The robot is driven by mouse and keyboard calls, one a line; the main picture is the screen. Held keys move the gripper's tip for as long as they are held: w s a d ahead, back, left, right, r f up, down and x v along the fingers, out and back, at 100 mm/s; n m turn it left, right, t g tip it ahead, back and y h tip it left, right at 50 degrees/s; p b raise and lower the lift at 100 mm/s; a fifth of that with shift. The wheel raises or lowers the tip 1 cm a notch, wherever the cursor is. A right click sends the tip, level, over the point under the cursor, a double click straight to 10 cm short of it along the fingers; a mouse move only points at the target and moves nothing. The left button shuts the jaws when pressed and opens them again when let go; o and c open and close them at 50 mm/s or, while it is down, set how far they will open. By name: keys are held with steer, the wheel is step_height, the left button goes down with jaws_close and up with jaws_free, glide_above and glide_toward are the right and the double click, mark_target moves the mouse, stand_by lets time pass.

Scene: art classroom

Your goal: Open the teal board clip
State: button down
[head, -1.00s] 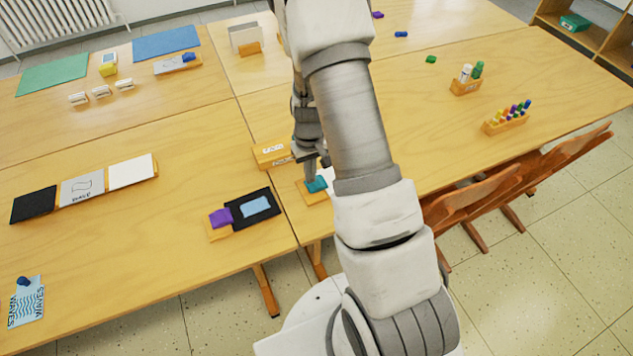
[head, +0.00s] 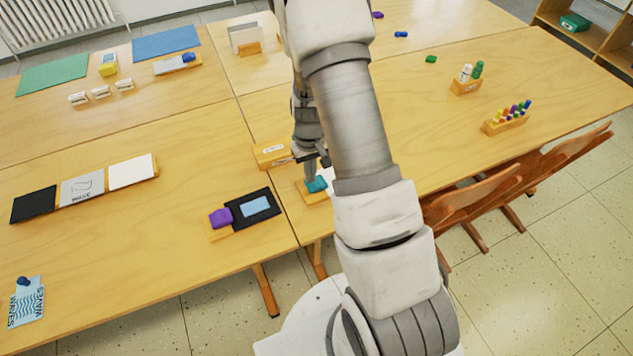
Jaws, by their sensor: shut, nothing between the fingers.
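The teal board clip (head: 317,185) sits on a small wooden board (head: 307,196) near the front edge of the table, left of my forearm. A strip of white shows beside it, and my arm hides the rest of the board. My gripper (head: 312,172) points down right at the clip, with its fingertips at or just above the clip's top. The gripper is shut with nothing held. Whether the fingertips touch the clip is too small to tell. The clip looks closed, though its jaw is partly hidden.
A wooden box with a label (head: 270,154) stands just behind the gripper. A purple clip (head: 220,217) with a black board and blue card (head: 256,206) lies to the left. Pen holders (head: 505,122) stand at the right. Chairs (head: 500,185) stand along the table's right front edge.

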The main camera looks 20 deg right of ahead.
mark_target(311, 185)
steer(key=shift+f+b, duration=0.8)
steer(key=shift+f, duration=0.1)
stand_by(0.3)
steer(key=shift+r, duration=0.1)
steer(key=shift+r+p, duration=2.3)
steer(key=shift+r, duration=1.1)
